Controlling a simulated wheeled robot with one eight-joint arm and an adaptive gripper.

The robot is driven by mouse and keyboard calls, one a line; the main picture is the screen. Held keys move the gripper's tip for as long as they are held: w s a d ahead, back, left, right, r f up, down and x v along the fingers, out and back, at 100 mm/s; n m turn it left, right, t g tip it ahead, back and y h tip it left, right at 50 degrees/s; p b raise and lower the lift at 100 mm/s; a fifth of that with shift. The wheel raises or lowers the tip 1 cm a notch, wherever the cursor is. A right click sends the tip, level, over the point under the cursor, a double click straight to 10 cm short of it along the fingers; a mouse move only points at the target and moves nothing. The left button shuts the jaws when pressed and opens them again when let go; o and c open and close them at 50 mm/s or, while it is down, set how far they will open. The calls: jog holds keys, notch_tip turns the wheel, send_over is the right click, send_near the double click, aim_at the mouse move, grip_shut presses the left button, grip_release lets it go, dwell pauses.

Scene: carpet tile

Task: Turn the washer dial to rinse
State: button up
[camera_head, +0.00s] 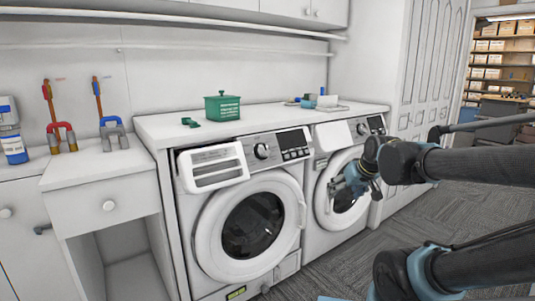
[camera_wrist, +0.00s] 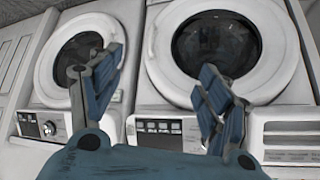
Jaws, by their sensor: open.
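The left washer (camera_head: 215,205) has a round dial (camera_head: 262,151) on its top panel, beside a small display (camera_head: 293,142). The right washer (camera_head: 312,205) has its own dial (camera_head: 361,129). My gripper (camera_head: 338,190) is in front of the right washer's door, below the panels, and touches no dial that I can see. In the wrist view the washers appear upside down. There my blue gripper fingers (camera_wrist: 162,65) are spread wide with nothing between them. The right washer's dial (camera_wrist: 48,128) shows at lower left; the other dial is hidden, apparently behind a finger.
A white detergent drawer (camera_head: 213,167) sticks out left of the left dial. A green basket (camera_head: 222,106) and small items stand on the worktop. A white cabinet (camera_head: 105,190) is at left. Carpeted floor (camera_head: 440,225) is open at right.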

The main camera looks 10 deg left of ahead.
jog(key=w+a+r+n+t+y, duration=0.1)
jog(key=w+a+r+y, duration=0.1)
jog(key=a+r, duration=0.3)
jog(key=w+a+r+n+t+y, duration=0.1)
jog(key=w+a+r, duration=0.15)
jog(key=a, duration=0.45)
jog(key=n+y, duration=0.1)
jog(key=y, duration=0.2)
send_near(266, 151)
jog(key=shift+t, duration=0.3)
jog(key=shift+x, duration=4.95)
jog(key=shift+s+a+f, duration=0.1)
jog(key=shift+s, duration=0.05)
jog(key=c, duration=1.1)
jog(key=shift+o, duration=0.2)
